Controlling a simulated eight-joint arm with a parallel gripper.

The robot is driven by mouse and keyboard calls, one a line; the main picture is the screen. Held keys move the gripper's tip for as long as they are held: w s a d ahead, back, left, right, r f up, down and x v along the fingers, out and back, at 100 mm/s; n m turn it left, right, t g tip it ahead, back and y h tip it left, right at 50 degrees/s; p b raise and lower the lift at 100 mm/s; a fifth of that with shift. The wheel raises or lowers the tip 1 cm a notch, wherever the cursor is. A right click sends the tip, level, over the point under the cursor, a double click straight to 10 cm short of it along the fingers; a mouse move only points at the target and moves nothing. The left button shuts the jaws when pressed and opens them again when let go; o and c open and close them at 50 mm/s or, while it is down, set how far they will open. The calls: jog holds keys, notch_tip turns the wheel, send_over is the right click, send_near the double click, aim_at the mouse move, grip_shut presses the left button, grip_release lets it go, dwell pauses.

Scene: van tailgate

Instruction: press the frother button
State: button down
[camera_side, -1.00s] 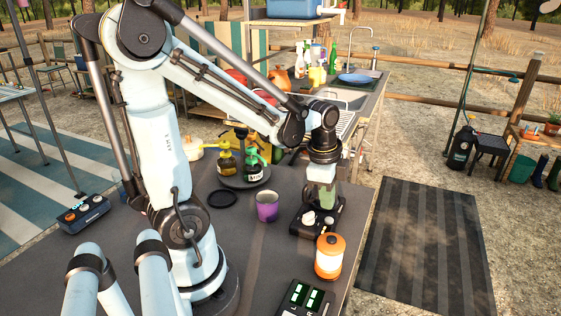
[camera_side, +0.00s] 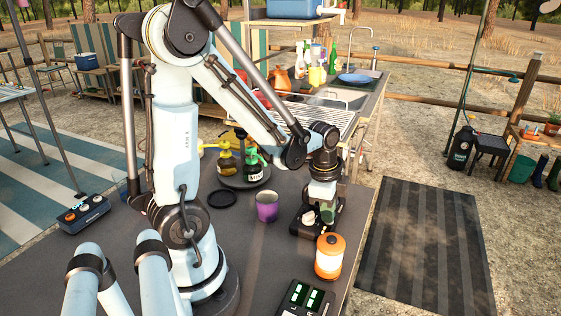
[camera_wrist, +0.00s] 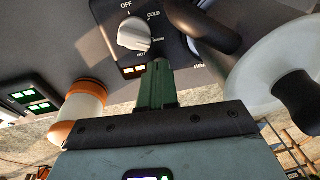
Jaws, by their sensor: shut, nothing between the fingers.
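The frother (camera_side: 299,222) is a dark unit near the table's right edge in the side view. In the wrist view its black panel shows a white dial (camera_wrist: 134,34) with OFF, COLD, WARM and HOT marks, and small lit orange lights (camera_wrist: 134,70). My gripper (camera_wrist: 158,68) is shut and empty, its green fingertips over the lower part of the panel, right of the lights. In the side view my gripper (camera_side: 326,214) is down at the frother. No button is clearly visible; the fingers cover part of the panel. I cannot tell whether they touch it.
An orange-and-white canister (camera_side: 330,258) stands close in front of the frother. A display unit (camera_side: 306,299) is at the front edge. A purple mug (camera_side: 267,206) and a black disc (camera_side: 222,198) lie left. A white round part with a dark knob (camera_wrist: 296,95) is right of my fingers.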

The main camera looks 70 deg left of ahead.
jog(key=shift+w+f, duration=0.1)
jog(key=shift+f, duration=0.6)
jog(key=shift+r, duration=0.1)
notch_tip(320, 180, up, 8)
jog(key=s, duration=0.1)
jog(key=shift+r, duration=0.25)
dwell(0.3)
dwell(0.6)
jog(key=s+d+r+n+t, duration=0.1)
jog(key=d+r+n+t, duration=0.2)
jog(key=d+n+t, duration=0.2)
jog(key=d+n, duration=0.3)
jog(key=n, duration=0.1)
jog(key=shift+s+r+t, duration=0.15)
jog(key=shift+r+t, duration=0.05)
jog(key=shift+t, duration=0.1)
